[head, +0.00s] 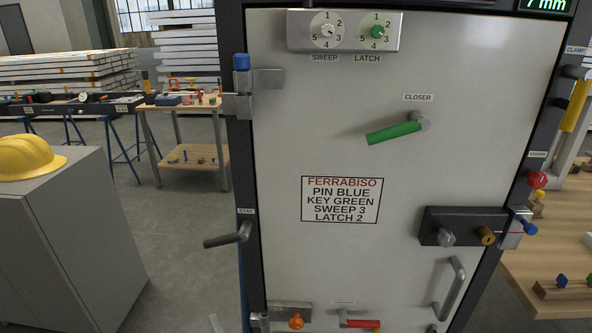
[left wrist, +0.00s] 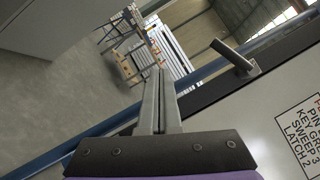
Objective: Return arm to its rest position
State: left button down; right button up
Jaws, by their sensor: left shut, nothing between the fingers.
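My left gripper (left wrist: 158,78) is shut and empty in the left wrist view, its two grey fingers together. My right gripper is not in view.
A grey cabinet (head: 70,250) with a yellow hard hat (head: 28,157) stands at the left. The green CLOSER handle (head: 394,133) and a grey pull handle (head: 450,287) stand out from the door. A wooden table (head: 560,255) is at the right. Floor between cabinet and frame is clear.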

pick_arm(q)
jog(key=s+a+f+n+g+h, duration=0.3)
jog(key=s+a+f+n+g, duration=0.5)
jog(key=s+f+n+g, duration=0.15)
jog(key=s+d+f+n+g+h, duration=0.2)
jog(key=s+d+n+g+h, duration=0.1)
jog(key=s+d+n+h, duration=0.55)
notch_tip(320, 180, up, 24)
jog(key=m+t+p, duration=0.1)
jog(key=p, duration=1.9)
jog(key=shift+m+y+p, duration=0.35)
jog(key=shift+m, duration=0.05)
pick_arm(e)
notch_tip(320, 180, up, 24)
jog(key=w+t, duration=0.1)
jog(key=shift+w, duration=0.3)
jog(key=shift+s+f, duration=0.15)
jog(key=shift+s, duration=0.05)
